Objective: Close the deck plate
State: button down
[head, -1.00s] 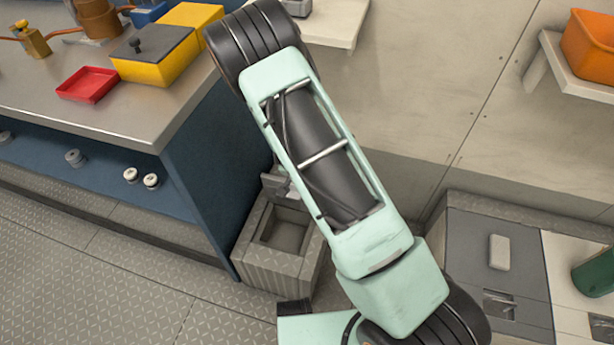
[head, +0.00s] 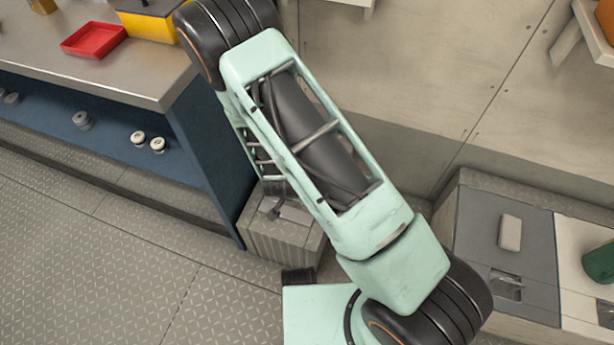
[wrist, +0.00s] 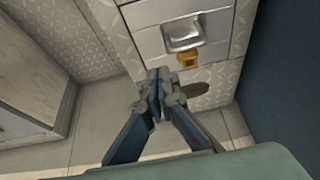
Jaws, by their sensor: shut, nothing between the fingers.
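The deck plate (head: 292,211) is a grey panel on top of a low ribbed box beside the blue bench. It looks to lie flat over the box opening, partly hidden by my arm. In the wrist view the plate (wrist: 148,15) shows a recessed metal handle (wrist: 185,34) and appears level with the tread-patterned rim. A small brass piece (wrist: 188,60) sits by its edge. My gripper (wrist: 158,75) is shut and empty, close to the plate's edge near the brass piece. Whether it touches is unclear. In the head view my gripper is mostly hidden behind my arm.
The blue bench (head: 205,140) stands close to the box at left, with a red tray (head: 93,39) on top. A grey-lidded locker (head: 485,240) is at right. The patterned floor (head: 90,250) at front left is clear.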

jog(key=s+f+b, duration=0.1)
jog(key=f, duration=0.1)
jog(key=s+a+f+b, duration=0.1)
jog(key=s+f, duration=0.1)
jog(key=s+f+b, duration=0.1)
jog(key=f+b, duration=0.1)
jog(key=f, duration=0.1)
jog(key=shift+s+a+f, duration=0.1)
jog(key=shift+s+a, duration=0.05)
jog(key=shift+a, duration=0.15)
jog(key=shift+s+a+f+b, duration=0.15)
jog(key=shift+f+b, duration=0.1)
jog(key=shift+f, duration=0.2)
jog(key=shift+s+a+f+b, duration=0.1)
jog(key=shift+f+b, duration=0.1)
jog(key=shift+f, duration=0.2)
jog(key=shift+d+r, duration=0.1)
